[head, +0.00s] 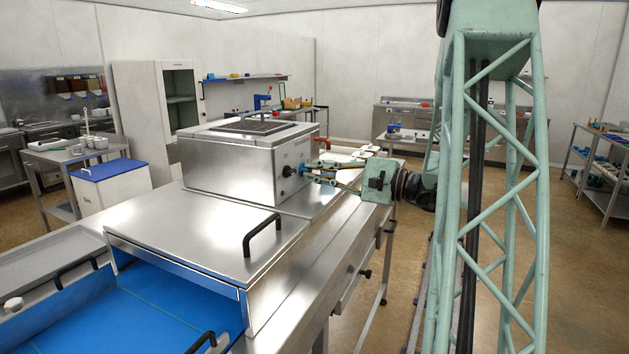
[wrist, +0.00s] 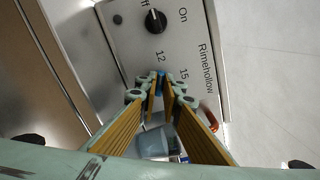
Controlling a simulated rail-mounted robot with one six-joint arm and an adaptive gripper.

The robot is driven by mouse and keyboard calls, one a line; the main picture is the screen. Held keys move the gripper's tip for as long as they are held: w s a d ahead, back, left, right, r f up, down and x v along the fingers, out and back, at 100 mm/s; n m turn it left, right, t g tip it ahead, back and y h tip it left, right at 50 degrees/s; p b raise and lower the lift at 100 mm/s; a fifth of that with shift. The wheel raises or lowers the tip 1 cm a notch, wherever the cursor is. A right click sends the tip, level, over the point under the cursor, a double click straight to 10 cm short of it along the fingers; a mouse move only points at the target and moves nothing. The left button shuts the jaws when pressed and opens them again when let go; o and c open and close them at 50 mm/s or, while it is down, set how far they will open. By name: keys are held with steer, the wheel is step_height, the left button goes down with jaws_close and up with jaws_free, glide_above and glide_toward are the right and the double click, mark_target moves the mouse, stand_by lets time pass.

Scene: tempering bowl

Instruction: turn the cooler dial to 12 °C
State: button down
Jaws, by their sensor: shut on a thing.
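The steel cooler box (head: 235,160) stands on the counter, and its panel (wrist: 125,45) faces my gripper. My gripper (head: 306,170) reaches the panel from the right. In the wrist view my gripper (wrist: 161,82) is shut on the blue cooler dial (wrist: 161,75), of which only a small part shows between the fingertips. The marks "12" and "15" show just beyond the fingertips. The dial's pointer is hidden, so I cannot tell its setting. A black On/Off knob (wrist: 155,21) sits apart from the fingers; it also shows in the head view (head: 289,170).
An orange-red handle (wrist: 211,117) sticks out close to the right finger. A steel lid with a black handle (head: 262,235) and a blue-lined bay (head: 150,310) lie in front of the box. Open floor lies right of the counter.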

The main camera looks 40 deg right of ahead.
steer(key=shift+n+b, duration=0.6)
steer(key=shift+b, duration=0.25)
steer(key=c, duration=2.8)
jaws_free()
steer(key=shift+s, duration=0.1)
steer(key=shift+v, duration=5.95)
